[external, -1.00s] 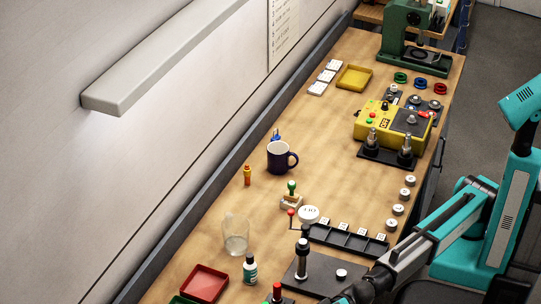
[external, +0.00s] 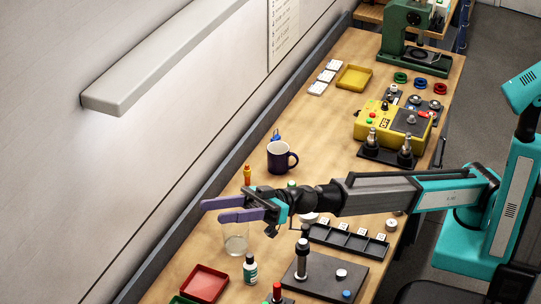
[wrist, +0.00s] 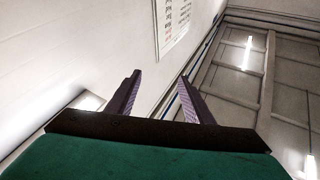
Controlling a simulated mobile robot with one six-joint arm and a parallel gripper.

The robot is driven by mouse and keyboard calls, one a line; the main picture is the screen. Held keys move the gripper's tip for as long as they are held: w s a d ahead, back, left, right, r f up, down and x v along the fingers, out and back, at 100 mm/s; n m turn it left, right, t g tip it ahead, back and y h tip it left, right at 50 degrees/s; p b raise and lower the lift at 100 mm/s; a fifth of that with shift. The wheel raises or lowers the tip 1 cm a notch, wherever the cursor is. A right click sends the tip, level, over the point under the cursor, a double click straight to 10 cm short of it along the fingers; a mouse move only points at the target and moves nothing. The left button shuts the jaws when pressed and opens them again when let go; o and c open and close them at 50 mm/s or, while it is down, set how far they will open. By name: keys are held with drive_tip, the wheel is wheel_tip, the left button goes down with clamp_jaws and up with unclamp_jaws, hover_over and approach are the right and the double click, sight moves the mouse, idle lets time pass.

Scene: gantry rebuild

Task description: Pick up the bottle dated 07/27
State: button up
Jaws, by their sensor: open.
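A small dark bottle with a white and green label (external: 250,269) stands upright on the bench near the red tray. A small orange bottle (external: 247,176) stands farther back, left of the dark mug. No date can be read on either, so I cannot tell which is dated 07/27. My gripper (external: 213,210) is open and empty, with purple fingers pointing left. In the picture it overlaps the top of a clear glass (external: 236,245), apparently above it. In the wrist view my spread fingers (wrist: 159,76) have nothing between them, and no bottle shows.
A dark mug (external: 279,157), a red tray (external: 204,283), a black rack (external: 350,240) and a dark plate with a post (external: 325,278) stand around. A yellow box (external: 375,127) is farther back. The wall (external: 150,190) runs along the left. Bare bench lies left of the mug.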

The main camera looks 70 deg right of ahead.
drive_tip(key=w+d+f+m+t+h, duration=0.2)
drive_tip(key=t, duration=0.1)
drive_tip(key=m+g+h+p, duration=0.2)
drive_tip(key=m+h, duration=0.8)
drive_tip(key=h, duration=0.9)
approach(252, 263)
drive_tip(key=f, duration=0.1)
drive_tip(key=shift+w, duration=0.45)
drive_tip(key=shift+p+x, duration=1.25)
drive_tip(key=shift+x, duration=3.1)
drive_tip(key=shift+d+r, duration=0.1)
drive_tip(key=shift+w, duration=0.1)
